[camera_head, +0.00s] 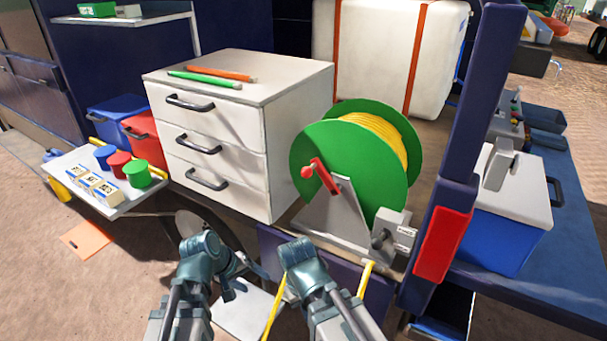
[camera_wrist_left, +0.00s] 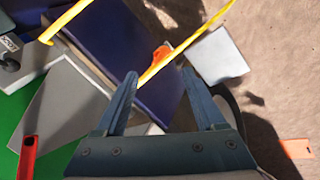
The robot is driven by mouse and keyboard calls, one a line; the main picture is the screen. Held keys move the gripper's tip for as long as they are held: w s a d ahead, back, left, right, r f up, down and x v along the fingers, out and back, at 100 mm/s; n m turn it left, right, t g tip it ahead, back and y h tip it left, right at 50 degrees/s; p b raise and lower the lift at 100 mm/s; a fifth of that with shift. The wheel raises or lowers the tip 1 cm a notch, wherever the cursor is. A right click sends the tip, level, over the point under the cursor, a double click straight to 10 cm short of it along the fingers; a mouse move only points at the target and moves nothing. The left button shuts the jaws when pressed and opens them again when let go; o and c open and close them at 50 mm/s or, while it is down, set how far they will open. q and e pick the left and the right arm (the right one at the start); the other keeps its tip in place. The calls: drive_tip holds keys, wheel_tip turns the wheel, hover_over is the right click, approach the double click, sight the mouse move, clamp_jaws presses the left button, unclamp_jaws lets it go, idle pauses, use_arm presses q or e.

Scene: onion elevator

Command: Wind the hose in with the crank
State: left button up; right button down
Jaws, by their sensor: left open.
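The green hose reel (camera_head: 345,150) with yellow hose (camera_head: 381,137) wound on it stands on a grey bracket. Its red crank (camera_head: 326,175) has a round knob on the left face; a red bar of it also shows in the left wrist view (camera_wrist_left: 28,157). A yellow hose length (camera_head: 272,312) hangs down in front of the platform. My left gripper (camera_head: 249,281) is open, low in front of the platform and apart from the crank. In the left wrist view a yellow strip (camera_wrist_left: 185,42) crosses beyond its parted fingers (camera_wrist_left: 163,74). My right gripper (camera_head: 291,284) is mostly hidden by its own wrist.
A white drawer cabinet (camera_head: 225,150) stands left of the reel. A small shelf (camera_head: 108,205) with cups and boxes sticks out further left. A dark blue post (camera_head: 478,110) with a red pad (camera_head: 443,243) rises close right of the reel. A blue cooler (camera_head: 510,205) stands beyond it.

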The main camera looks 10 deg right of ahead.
use_arm(q)
drive_tip(key=w+d+r+n+t+h, duration=0.3)
drive_tip(key=w+r+n+t+h, duration=0.1)
drive_tip(key=r+n, duration=0.4)
drive_tip(key=w+d+r+n+t+h, duration=0.3)
drive_tip(key=w+r+n+t, duration=0.3)
drive_tip(key=r, duration=0.5)
drive_tip(key=shift+d+r+n+h, duration=0.3)
drive_tip(key=shift+n+h, duration=0.3)
drive_tip(key=shift+n, duration=0.5)
drive_tip(key=shift+w, duration=0.15)
